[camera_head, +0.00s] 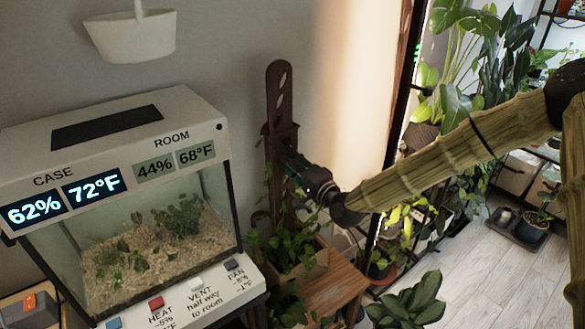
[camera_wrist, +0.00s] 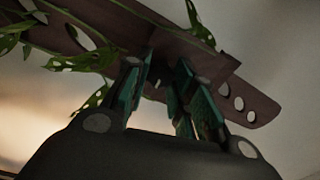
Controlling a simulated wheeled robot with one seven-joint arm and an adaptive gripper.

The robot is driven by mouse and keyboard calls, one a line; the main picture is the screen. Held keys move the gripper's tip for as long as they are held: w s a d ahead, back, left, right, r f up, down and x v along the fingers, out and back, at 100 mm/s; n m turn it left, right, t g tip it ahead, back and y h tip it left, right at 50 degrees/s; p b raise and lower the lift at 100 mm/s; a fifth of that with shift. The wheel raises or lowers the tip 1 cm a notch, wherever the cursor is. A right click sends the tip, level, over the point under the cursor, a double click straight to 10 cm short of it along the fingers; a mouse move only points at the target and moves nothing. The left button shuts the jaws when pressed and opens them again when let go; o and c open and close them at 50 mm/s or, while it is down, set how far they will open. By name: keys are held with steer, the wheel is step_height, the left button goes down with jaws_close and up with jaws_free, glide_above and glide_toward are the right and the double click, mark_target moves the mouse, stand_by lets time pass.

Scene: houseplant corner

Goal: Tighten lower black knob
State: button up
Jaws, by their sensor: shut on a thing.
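A dark brown slotted wooden plant support (camera_head: 279,92) stands upright against the wall in the head view. Its slotted board also shows in the wrist view (camera_wrist: 110,22), slanting across the top with round holes at the right. My gripper (camera_head: 287,160) reaches in from the right, against the support's middle. In the wrist view its green-padded fingers (camera_wrist: 163,85) are close together at the board's edge, shut on the lower black knob. The knob itself is hidden between the fingers, so its turn and tightness cannot be seen.
A climbing plant (camera_head: 290,248) grows at the support's foot on a wooden stand (camera_head: 335,290); leaves hang near my fingers. A glass terrarium (camera_head: 150,230) stands close at the left, and a white hanging pot (camera_head: 130,40) above. Floor (camera_head: 480,265) shows clear at lower right.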

steer(key=shift+w+d+m+h+b, duration=0.1)
steer(key=shift+m+h+b, duration=0.15)
steer(key=shift+m+b, duration=2.5)
steer(key=shift+m+h+b, duration=0.25)
steer(key=shift+m+b, duration=1.3)
steer(key=shift+m, duration=2.4)
steer(key=o, duration=1)
steer(key=shift+o, duration=0.2)
